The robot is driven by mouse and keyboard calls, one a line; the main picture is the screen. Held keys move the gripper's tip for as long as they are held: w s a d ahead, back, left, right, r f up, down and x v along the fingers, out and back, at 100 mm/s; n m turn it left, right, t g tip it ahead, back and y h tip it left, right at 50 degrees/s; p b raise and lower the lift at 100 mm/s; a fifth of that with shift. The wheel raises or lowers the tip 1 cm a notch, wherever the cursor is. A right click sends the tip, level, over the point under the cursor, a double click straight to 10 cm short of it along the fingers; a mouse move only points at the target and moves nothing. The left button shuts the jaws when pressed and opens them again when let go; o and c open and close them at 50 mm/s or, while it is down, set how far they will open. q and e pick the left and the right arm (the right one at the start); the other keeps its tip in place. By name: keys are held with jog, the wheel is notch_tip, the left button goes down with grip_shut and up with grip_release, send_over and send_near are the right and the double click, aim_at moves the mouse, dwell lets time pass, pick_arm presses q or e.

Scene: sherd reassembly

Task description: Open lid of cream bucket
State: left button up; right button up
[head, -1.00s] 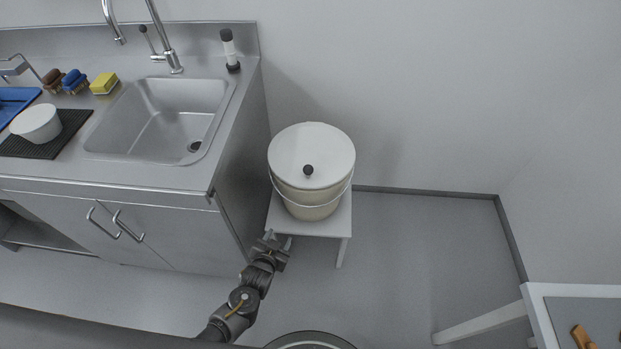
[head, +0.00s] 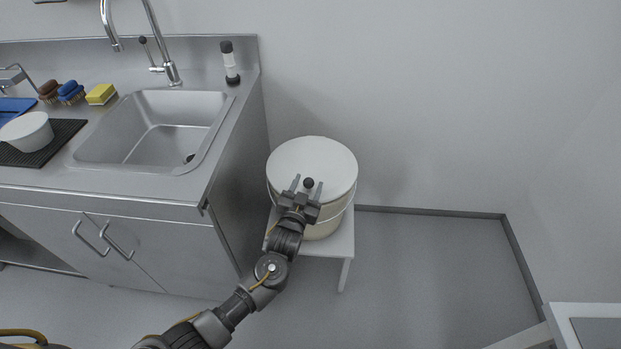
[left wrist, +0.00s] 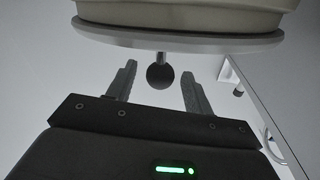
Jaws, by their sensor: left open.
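The cream bucket (head: 325,228) stands on a small white stool (head: 343,240). Its white lid (head: 312,158) is on, with a round black knob (head: 309,183) on a short stem. My left gripper (head: 308,184) is open, its fingers pointing at the knob. In the left wrist view the knob (left wrist: 160,76) shows between and slightly beyond the two open fingers (left wrist: 158,85), with gaps on both sides. The lid's rim (left wrist: 180,42) and part of the bucket (left wrist: 190,14) fill the top of that view. My arm hides part of the bucket's front. My right gripper is not in view.
A steel counter with a sink (head: 155,128) stands left of the bucket, close beside the stool. A white bowl (head: 27,131), brushes and a yellow sponge (head: 101,94) are on it. A wall is behind. The floor (head: 420,265) to the right is clear up to a white table (head: 590,322).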

pick_arm(q)
jog(key=shift+w+d, duration=0.2)
jog(key=shift+w, duration=0.65)
jog(key=shift+w+d, duration=0.15)
jog(key=shift+w, duration=0.65)
grip_shut()
